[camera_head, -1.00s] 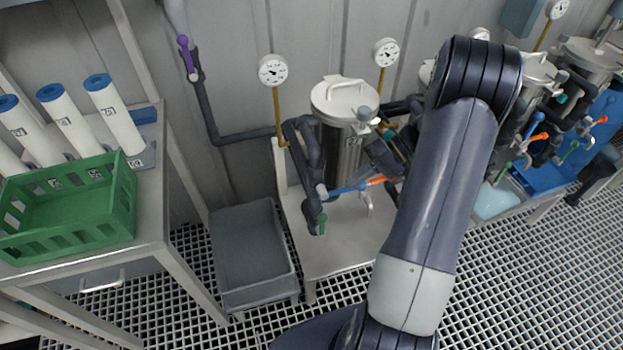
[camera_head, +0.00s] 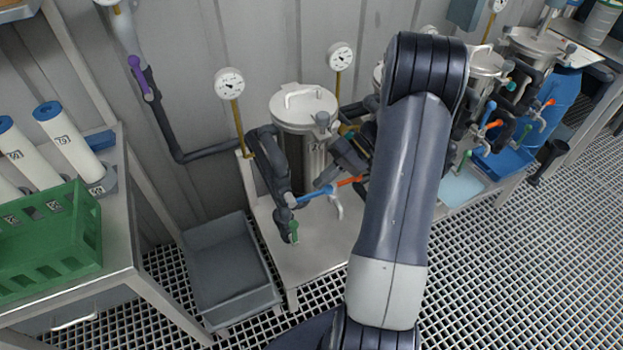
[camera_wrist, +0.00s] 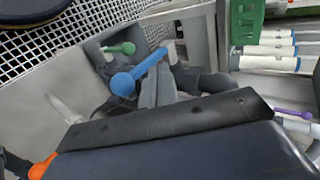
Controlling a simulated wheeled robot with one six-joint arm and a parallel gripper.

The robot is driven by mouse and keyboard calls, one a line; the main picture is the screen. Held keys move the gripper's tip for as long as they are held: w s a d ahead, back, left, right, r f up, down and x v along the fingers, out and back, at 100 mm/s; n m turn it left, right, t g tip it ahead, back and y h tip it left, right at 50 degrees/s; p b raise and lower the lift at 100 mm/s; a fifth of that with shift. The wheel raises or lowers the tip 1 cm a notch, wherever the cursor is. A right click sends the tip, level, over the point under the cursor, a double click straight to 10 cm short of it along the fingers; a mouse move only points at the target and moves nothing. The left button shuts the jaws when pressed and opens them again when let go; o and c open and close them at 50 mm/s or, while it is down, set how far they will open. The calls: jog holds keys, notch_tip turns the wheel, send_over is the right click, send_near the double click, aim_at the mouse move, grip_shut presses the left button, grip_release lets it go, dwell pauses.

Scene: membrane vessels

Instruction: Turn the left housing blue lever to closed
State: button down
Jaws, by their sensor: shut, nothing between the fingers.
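The left housing (camera_head: 318,150) is an upright steel vessel with a lidded top. Its blue lever (camera_head: 314,194) sits low in front of it, lying roughly sideways, with an orange lever (camera_head: 350,181) to its right. In the wrist view the blue lever (camera_wrist: 143,70) runs diagonally, its round knob at the lower left. My gripper (camera_head: 325,178) is partly hidden by my arm and is close above the blue lever. In the wrist view its shut, empty grey fingers (camera_wrist: 154,86) are beside the lever; whether they touch it I cannot tell.
A green lever (camera_head: 294,231) hangs below, left of the blue one. Gauges (camera_head: 229,84) and pipes stand behind. A grey bin (camera_head: 228,268) is on the grating left of the stand. A bench with a green crate (camera_head: 45,240) is further left. More vessels stand at right.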

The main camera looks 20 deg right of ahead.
notch_tip(320, 180, up, 3)
jog(key=shift+a+r+p, duration=0.1)
jog(key=shift+p, duration=0.45)
jog(key=d+r+b, duration=0.1)
jog(key=d+r, duration=0.2)
jog(key=d, duration=0.6)
jog(key=shift+d, duration=0.25)
jog(key=shift+a+f, duration=0.1)
send_over(323, 189)
jog(key=f, duration=0.3)
jog(key=shift+s+d+f, duration=0.15)
jog(key=shift+d+f, duration=0.05)
jog(key=shift+d, duration=0.05)
notch_tip(323, 189, down, 4)
jog(key=shift+a+r+b, duration=0.15)
jog(key=shift+r+b, duration=0.1)
jog(key=shift+b, duration=0.6)
jog(key=shift+f, duration=0.4)
